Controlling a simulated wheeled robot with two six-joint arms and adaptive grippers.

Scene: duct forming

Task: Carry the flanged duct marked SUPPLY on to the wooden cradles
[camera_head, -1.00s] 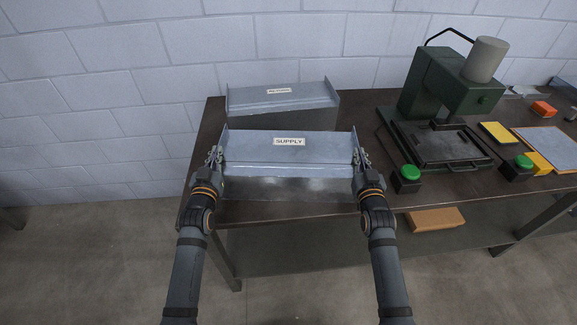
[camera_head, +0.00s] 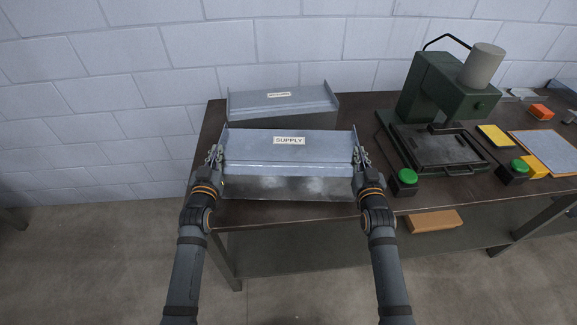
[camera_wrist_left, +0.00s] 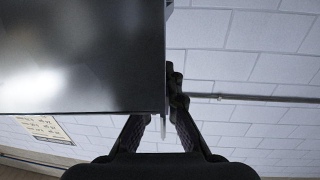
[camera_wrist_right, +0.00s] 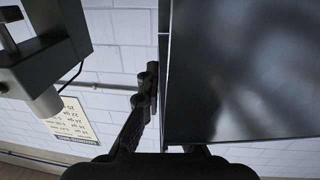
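The flanged duct marked SUPPLY (camera_head: 270,150) is a grey sheet-metal piece with upright end flanges. It is held level over the front left of the bench, and its label faces up. My left gripper (camera_head: 214,157) is shut on its left end flange, and my right gripper (camera_head: 362,158) on its right end flange. The left wrist view shows the duct's dark face (camera_wrist_left: 80,60) beside the fingers, as does the right wrist view (camera_wrist_right: 240,70). The far fingertips are partly hidden by the duct.
A second flanged duct (camera_head: 285,101) with a label too blurred to read lies behind on the bench (camera_head: 360,112). A green press (camera_head: 440,90) stands to the right, with green buttons (camera_head: 407,175) near the front edge. An orange-brown block (camera_head: 435,221) sits on the lower shelf.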

